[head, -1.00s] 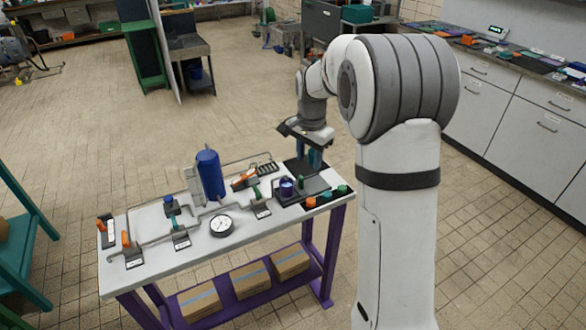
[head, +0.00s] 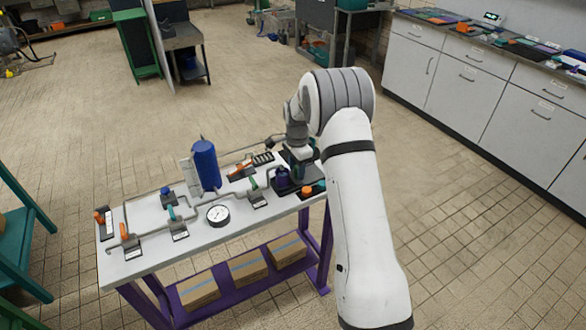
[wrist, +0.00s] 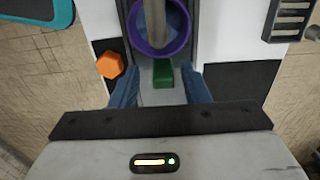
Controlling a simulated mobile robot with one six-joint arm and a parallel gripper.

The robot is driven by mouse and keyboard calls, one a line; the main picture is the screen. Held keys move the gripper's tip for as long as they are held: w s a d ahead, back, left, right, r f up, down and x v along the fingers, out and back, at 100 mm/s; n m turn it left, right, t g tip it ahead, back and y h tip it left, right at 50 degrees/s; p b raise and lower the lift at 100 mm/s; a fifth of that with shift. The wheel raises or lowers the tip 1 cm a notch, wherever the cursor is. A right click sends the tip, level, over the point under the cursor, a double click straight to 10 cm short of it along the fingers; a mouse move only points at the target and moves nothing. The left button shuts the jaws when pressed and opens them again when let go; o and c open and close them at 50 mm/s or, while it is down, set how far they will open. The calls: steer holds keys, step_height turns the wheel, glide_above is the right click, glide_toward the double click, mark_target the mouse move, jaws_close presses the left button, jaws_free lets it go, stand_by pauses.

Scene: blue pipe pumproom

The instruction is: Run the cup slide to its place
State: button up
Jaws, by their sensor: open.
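The cup (wrist: 184,40) has a purple rim and a bluish inside, and it sits in a grey track (wrist: 196,12) at the top of the wrist view. A grey pipe end hangs over the cup and hides part of its inside. A green block (wrist: 162,74) stands on the track just below the cup. My gripper (wrist: 162,84) is open, with one blue finger on each side of the green block and a gap to it. In the head view the cup (head: 283,175) shows dark purple beside my gripper, whose fingers are hidden there.
An orange hexagonal knob (wrist: 109,65) is close to my left finger. A dark slotted rack (wrist: 290,18) is at the upper right. In the head view, the white bench (head: 140,266) carries a blue tank (head: 205,165), a gauge (head: 217,215) and several valves.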

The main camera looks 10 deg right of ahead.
steer(key=shift+f, duration=0.3)
steer(key=shift+f, duration=0.1)
jaws_close()
stand_by(0.4)
